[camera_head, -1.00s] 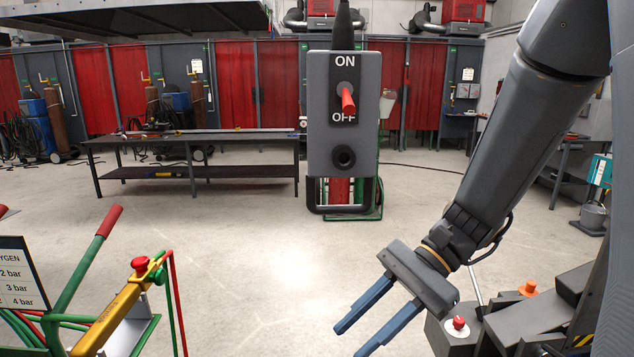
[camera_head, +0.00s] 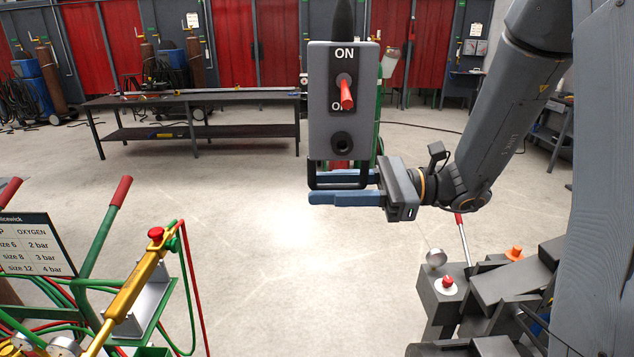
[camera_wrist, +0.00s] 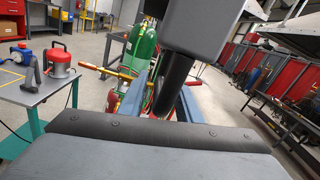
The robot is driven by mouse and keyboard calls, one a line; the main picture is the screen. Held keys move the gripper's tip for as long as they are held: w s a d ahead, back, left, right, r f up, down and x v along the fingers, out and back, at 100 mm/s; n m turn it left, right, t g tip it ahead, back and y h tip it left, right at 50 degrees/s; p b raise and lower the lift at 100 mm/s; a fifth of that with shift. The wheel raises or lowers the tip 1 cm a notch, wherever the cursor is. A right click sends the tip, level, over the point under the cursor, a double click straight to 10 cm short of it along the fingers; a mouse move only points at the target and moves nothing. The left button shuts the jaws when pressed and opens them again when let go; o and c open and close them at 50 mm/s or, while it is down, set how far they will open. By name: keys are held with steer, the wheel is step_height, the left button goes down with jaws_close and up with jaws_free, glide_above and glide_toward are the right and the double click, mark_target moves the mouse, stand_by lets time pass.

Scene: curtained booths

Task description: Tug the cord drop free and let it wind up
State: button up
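The cord drop is a grey box (camera_head: 324,110) hanging upright on a black cord (camera_head: 343,20) in the head view. Its red lever (camera_head: 346,95) tilts down towards the OFF mark. A black loop handle (camera_head: 312,176) hangs under the box. My gripper (camera_head: 316,186) reaches in from the right with its blue fingers level at the handle's lower part, one on the near side and one behind. In the wrist view the dark handle bar (camera_wrist: 171,84) runs between the spread fingers, below the grey box (camera_wrist: 200,25). The gripper looks open; contact with the handle is unclear.
A gas cylinder trolley with a yellow torch (camera_head: 133,285) stands at the lower left. A dark workbench (camera_head: 200,100) is behind, before red curtains (camera_head: 235,50). In the wrist view a grey table (camera_wrist: 50,92) stands at left. The floor in the middle is clear.

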steer(key=shift+a, duration=0.95)
steer(key=shift+c, duration=0.4)
jaws_close()
step_height(320, 180, down, 10)
steer(key=b, duration=0.3)
steer(key=shift+f+b, duration=0.2)
steer(key=shift+b, duration=0.2)
